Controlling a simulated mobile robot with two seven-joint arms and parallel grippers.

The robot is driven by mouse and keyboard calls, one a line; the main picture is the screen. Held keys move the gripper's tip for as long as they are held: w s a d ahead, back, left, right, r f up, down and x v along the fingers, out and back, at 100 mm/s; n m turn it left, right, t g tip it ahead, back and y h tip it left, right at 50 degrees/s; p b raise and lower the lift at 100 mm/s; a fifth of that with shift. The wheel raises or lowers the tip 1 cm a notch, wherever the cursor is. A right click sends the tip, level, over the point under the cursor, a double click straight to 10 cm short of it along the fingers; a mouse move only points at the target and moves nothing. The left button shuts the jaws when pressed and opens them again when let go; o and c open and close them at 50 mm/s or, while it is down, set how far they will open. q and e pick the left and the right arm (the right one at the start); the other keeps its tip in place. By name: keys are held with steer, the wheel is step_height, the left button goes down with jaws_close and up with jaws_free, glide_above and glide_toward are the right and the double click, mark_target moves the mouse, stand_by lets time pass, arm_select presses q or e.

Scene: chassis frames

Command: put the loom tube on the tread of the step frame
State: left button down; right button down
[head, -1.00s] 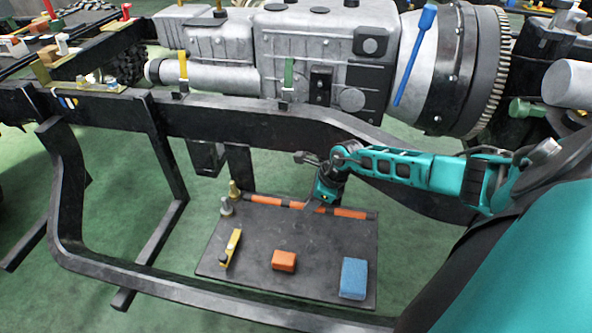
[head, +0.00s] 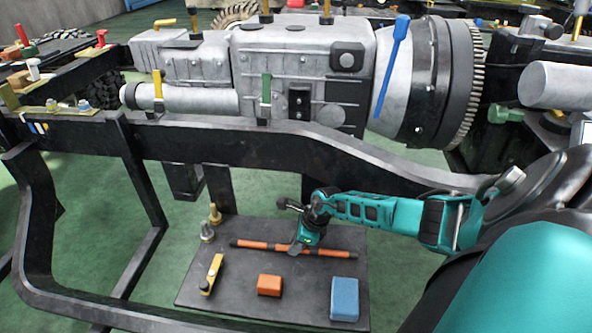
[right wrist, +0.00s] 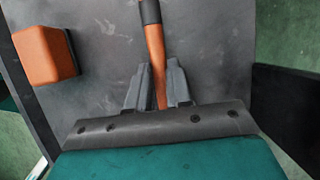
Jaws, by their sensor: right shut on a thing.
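The loom tube (head: 270,247), an orange rod with black ends, lies crosswise over the dark flat plate (head: 240,285), which appears to be the tread of the step frame. My right gripper (head: 306,247) is shut on the tube near its middle. In the right wrist view the tube (right wrist: 154,55) runs between the two grey fingers, with the grey plate (right wrist: 205,45) behind it. I cannot tell whether the tube touches the plate. The black bent frame (head: 35,255) runs around the plate's left and front. My left gripper is not in view.
A black chassis rail (head: 200,141) and a grey gearbox (head: 290,80) stand behind.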

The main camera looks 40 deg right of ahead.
steer(key=c, duration=1)
jaws_free()
steer(key=shift+c, duration=0.2)
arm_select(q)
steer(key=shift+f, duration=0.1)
arm_select(e)
steer(key=p+v, duration=0.5)
steer(key=v, duration=0.7)
steer(key=a+r+m+t+y, duration=0.35)
steer(key=a+m, duration=0.35)
steer(key=a, duration=0.5)
steer(key=a+r+m+t+y, duration=0.2)
steer(key=a+m+t+y, duration=0.3)
steer(key=a, duration=0.7)
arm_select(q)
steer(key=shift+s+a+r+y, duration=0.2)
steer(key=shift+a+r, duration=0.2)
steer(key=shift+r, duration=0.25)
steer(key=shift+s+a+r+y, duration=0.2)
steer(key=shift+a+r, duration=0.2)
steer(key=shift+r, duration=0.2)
arm_select(e)
steer(key=s+a+m+h, duration=0.2)
steer(key=s+m+h, duration=0.2)
steer(key=m, duration=1)
steer(key=s+a+r+m+g+h, duration=0.1)
steer(key=s+m+h, duration=0.3)
steer(key=m, duration=1.1)
steer(key=shift+s+a, duration=0.35)
steer(key=shift+a, duration=0.2)
